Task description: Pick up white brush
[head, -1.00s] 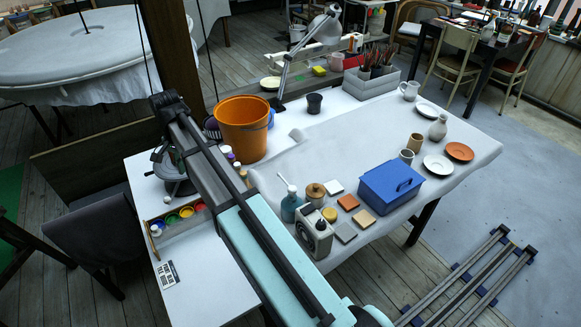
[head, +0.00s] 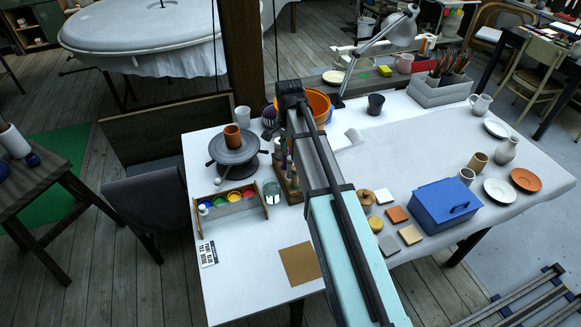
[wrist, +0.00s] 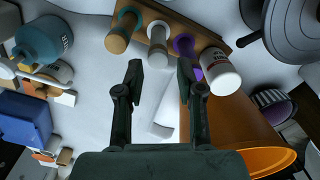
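In the wrist view, a wooden rack (wrist: 185,20) holds several upright things seen from above. The middle one, with a white-grey top (wrist: 157,45), looks like the white brush. A tan and teal one (wrist: 121,32) stands to its left and a purple one (wrist: 186,48) to its right. My gripper (wrist: 160,66) is open and empty, its fingertips either side of and just below the white top in the picture; I cannot tell the height gap. In the head view the rack (head: 291,188) stands left of my arm; my gripper is hidden there.
A white jar (wrist: 222,72) and the orange bucket (wrist: 225,125) are close to my right finger. A teal bottle (wrist: 42,40) is at the left. The pottery wheel (head: 234,147), paint tray (head: 230,204) and blue box (head: 445,203) stand on the white table (head: 235,285).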

